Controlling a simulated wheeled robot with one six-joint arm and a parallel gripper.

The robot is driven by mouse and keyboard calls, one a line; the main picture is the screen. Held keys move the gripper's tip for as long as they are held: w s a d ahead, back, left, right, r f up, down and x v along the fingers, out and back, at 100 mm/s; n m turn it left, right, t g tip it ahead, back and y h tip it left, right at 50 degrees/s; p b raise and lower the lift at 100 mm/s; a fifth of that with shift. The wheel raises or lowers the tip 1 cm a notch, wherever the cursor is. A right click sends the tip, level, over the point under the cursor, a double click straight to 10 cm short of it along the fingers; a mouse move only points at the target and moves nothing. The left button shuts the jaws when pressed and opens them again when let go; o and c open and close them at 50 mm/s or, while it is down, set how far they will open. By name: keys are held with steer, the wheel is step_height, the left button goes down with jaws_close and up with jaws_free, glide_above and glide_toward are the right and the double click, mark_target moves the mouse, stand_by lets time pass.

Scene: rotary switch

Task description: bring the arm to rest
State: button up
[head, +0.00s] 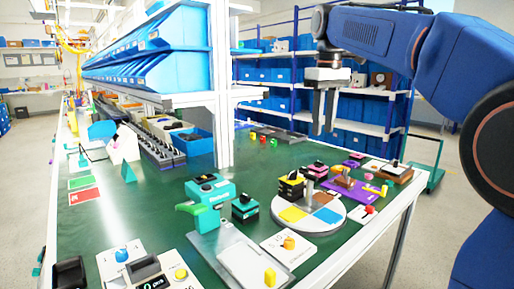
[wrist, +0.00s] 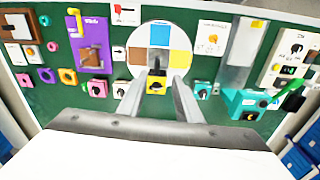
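My gripper (head: 324,128) hangs high above the right part of the green table (head: 150,215), fingers pointing down and apart with nothing between them. In the wrist view my gripper (wrist: 157,92) also shows two separated fingers. A yellow-and-black rotary switch (head: 291,187) sits at the round coloured disc (head: 300,221); the wrist view shows the yellow switch (wrist: 157,84) between and beyond the fingertips, apart from them. A teal-and-black switch (head: 245,207) stands left of the disc. A white plate with an orange knob (head: 289,242) lies in front of the disc.
Blue bins (head: 150,50) on a shelf and a white post (head: 223,120) stand left of my gripper. Purple and pink parts (head: 350,186) crowd the table's right side. A teal device (head: 210,190) and white panels (head: 150,270) lie nearer. The air around my gripper looks clear.

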steer(key=s+d+f+m+t, duration=0.2)
steer(key=s+d+f+m, duration=0.1)
steer(key=s+f, duration=1.2)
steer(key=s+d+f+m+t, duration=0.2)
steer(key=s+f+m, duration=0.1)
steer(key=s+f, duration=1.2)
step_height(320, 180, down, 3)
steer(key=shift+d+r, duration=0.1)
steer(key=shift+d, duration=0.3)
